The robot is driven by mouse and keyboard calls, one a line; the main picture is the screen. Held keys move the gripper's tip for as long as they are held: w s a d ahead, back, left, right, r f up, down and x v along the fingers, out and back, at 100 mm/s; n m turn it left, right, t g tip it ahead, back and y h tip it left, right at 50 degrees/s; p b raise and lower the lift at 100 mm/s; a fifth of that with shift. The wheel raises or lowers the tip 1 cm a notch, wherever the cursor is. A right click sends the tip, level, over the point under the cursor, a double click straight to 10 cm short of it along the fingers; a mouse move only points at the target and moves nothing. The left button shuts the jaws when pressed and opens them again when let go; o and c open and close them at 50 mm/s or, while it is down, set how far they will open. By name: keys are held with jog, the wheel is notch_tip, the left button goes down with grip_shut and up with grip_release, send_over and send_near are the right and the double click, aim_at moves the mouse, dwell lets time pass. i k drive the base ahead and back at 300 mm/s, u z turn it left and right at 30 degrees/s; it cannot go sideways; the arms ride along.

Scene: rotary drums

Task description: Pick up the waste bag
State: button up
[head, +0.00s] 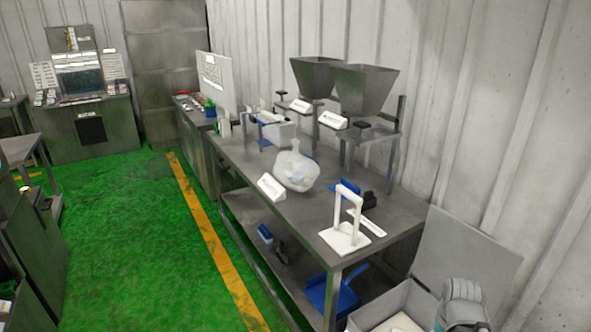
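The waste bag (296,170) looks like a translucent whitish, filled bag with a narrow gathered top. It stands upright on the grey metal table (235,158), near the middle of its length, just behind a small white sign (271,187). Nothing is holding it. My gripper is not in view; only what looks like a grey and teal part of my arm shows at the bottom right, well apart from the bag.
A white stand with an upright handle (345,237) is on the table's near end, with blue items beside it. Two metal hoppers (362,88) stand behind the bag. A blue dustpan (332,296) lies on the lower shelf. Green floor (120,240) lies open at left.

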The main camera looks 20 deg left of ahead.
aim_at(297, 172)
jog(key=u, duration=0.45)
jog(key=k, duration=0.6)
jog(key=u, duration=1)
jog(key=k, duration=0.8)
jog(key=u, duration=0.65)
jog(key=i, duration=2.65)
jog(key=z, duration=0.4)
